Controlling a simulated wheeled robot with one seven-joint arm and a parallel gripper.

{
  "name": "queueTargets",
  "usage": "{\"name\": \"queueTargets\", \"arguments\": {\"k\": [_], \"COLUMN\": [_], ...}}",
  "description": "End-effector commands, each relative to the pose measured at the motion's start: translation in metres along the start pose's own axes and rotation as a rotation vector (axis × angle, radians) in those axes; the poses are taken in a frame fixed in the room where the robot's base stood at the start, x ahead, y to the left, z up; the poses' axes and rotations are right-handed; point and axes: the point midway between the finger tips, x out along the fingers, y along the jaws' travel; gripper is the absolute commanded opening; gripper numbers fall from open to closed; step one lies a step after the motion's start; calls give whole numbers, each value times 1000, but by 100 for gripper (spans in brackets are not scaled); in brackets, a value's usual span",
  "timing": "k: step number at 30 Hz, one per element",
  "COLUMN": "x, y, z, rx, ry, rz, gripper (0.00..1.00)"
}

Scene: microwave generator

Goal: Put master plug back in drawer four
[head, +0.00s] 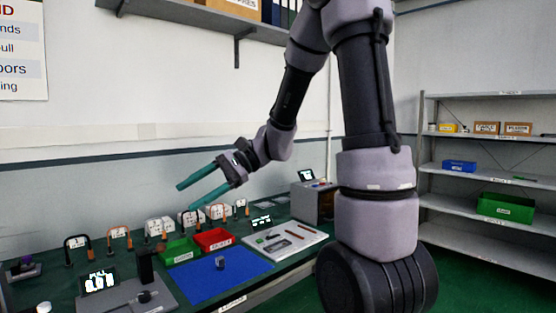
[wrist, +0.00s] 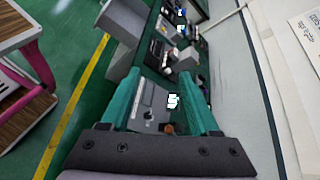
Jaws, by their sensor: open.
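My gripper (head: 190,198) is open and empty, with two teal fingers raised above the green bench and pointing left in the head view. The wrist view also shows its two teal fingers (wrist: 165,100) spread apart with nothing gripped. A small grey-blue block (head: 221,263) stands on the blue mat (head: 200,283); I cannot tell if it is the master plug. A drawer front with a label (head: 232,302) shows at the bench's front edge, and its number is not readable. No drawer four can be made out.
A green bin (head: 181,251) and a red bin (head: 213,240) stand behind the mat. A white tray (head: 285,238) with tools lies right of the mat. A grey shelf (head: 480,180) stands at the far right.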

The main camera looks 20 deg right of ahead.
Motion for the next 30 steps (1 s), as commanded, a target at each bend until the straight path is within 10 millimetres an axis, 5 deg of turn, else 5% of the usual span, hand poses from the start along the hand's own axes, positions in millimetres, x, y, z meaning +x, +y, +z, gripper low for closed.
{"name": "queueTargets", "arguments": {"k": [9,18,20,21,30], "x": [-78,-158,-166,-170,-177], "y": [59,76,76,76,74], "z": [41,61,64,65,58], "rx": [-386,-659,-685,-698,-682], "ry": [478,915,962,984,1012], "rz": [304,416,422,426,437], "gripper": [62,62,62,70,70]}}
